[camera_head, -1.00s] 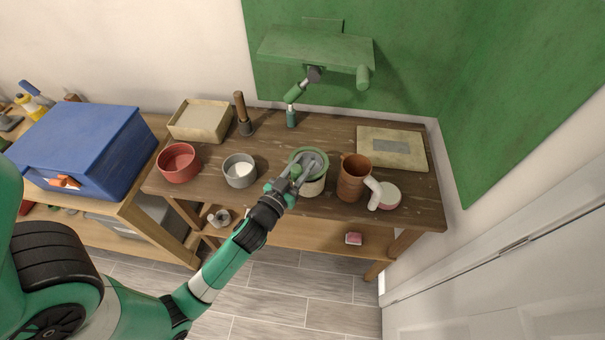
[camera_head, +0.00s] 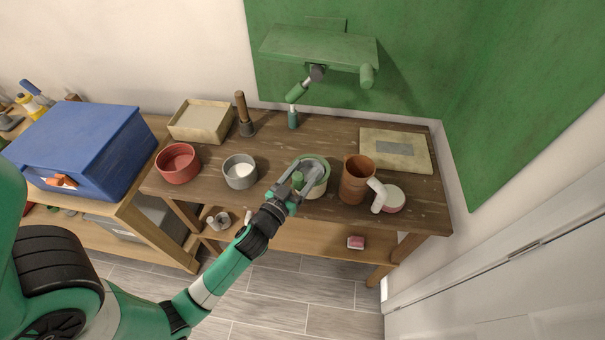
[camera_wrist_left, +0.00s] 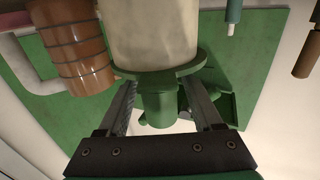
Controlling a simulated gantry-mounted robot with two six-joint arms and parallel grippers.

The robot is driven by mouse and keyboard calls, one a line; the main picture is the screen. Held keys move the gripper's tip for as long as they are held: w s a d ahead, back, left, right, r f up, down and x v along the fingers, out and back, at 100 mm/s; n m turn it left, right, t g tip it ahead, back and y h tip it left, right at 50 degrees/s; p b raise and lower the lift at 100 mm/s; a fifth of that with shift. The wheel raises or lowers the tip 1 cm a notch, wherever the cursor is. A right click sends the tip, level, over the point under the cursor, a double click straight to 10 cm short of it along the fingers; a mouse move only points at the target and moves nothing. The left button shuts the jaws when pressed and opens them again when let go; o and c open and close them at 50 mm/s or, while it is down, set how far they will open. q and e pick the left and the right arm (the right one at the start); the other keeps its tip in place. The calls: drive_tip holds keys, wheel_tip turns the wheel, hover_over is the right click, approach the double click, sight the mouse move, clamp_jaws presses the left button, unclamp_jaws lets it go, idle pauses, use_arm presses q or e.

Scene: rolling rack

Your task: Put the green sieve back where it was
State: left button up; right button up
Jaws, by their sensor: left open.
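The green sieve (camera_head: 323,163) shows as a green ring at the top of a cream pot (camera_head: 317,189), near the front of the brown workbench. In the left wrist view its green rim (camera_wrist_left: 150,78) meets the cream body (camera_wrist_left: 150,30), and a green stub (camera_wrist_left: 158,106) sticks out toward me. My left gripper (camera_head: 302,175) is open, its two fingers on either side of the stub; I see a gap at each side. It also shows in the left wrist view (camera_wrist_left: 160,100). The fingers partly hide the sieve in the head view. My right gripper is not in view.
A brown ribbed mug (camera_head: 355,180) and a white-and-pink piece (camera_head: 393,199) stand close on the right. A grey pot (camera_head: 240,172) and a red pot (camera_head: 178,163) stand left. A green wall shelf (camera_head: 318,47) overhangs the back.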

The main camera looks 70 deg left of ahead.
sight(297, 189)
use_arm(q)
drive_tip(key=s+d+b, duration=0.1)
drive_tip(key=s+d+f+b, duration=0.1)
drive_tip(key=s+d+b, duration=0.1)
drive_tip(key=shift+s+d+f, duration=0.15)
drive_tip(key=shift+s+f, duration=0.1)
drive_tip(key=shift+f, duration=0.05)
drive_tip(key=r+b+v, duration=0.1)
drive_tip(key=b+v, duration=0.2)
drive_tip(key=v, duration=0.4)
drive_tip(key=shift+w, duration=0.1)
